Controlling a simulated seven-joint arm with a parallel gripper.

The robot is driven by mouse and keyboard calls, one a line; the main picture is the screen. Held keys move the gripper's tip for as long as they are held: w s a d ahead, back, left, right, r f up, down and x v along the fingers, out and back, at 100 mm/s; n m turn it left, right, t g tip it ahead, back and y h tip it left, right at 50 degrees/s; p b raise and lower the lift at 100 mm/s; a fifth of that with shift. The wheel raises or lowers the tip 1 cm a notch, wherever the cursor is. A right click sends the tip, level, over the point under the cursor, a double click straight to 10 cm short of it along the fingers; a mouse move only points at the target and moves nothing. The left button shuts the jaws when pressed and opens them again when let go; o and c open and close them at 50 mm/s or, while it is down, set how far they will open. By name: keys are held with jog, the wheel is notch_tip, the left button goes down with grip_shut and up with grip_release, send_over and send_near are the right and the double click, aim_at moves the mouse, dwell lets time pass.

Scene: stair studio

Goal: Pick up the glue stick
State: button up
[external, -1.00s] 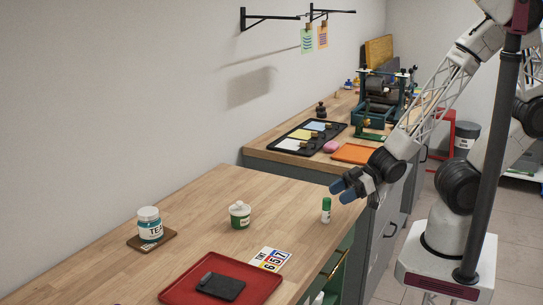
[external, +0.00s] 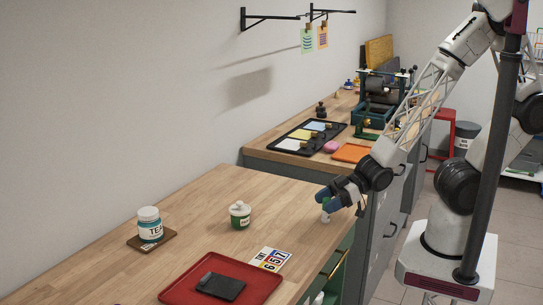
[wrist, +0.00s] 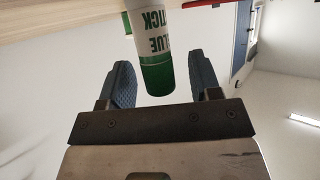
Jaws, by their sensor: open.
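The glue stick (wrist: 153,45) is white and green with "GLUE STICK" lettering. In the wrist view it lies between my two open blue fingers, apart from both as far as I can see. In the external view my gripper (external: 327,197) is at the right edge of the wooden table and covers most of the glue stick; only its white lower end (external: 325,217) shows below the fingers. My gripper also shows in the wrist view (wrist: 167,85), open.
A green and white pot (external: 240,216) stands left of my gripper. A number card (external: 270,260) and a red tray (external: 178,290) with a dark object lie nearer the front. A TEA jar (external: 150,226) stands on a brown coaster further left. Bare tabletop surrounds the pot.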

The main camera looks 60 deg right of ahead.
dwell(0.4)
jog(key=c, duration=1)
jog(key=shift+r, duration=0.15)
jog(key=shift+r, duration=0.5)
jog(key=shift+s+d+r, duration=0.15)
jog(key=shift+s+r, duration=0.05)
jog(key=shift+r, duration=0.4)
jog(key=shift+s+d+r, duration=0.1)
jog(key=shift+s+r, duration=0.05)
jog(key=shift+r, duration=0.45)
jog(key=s+d, duration=0.6)
jog(key=s, duration=0.2)
jog(key=shift+s+r, duration=0.15)
jog(key=shift+r, duration=0.3)
jog(key=shift+s+d, duration=0.15)
jog(key=shift+s, duration=0.1)
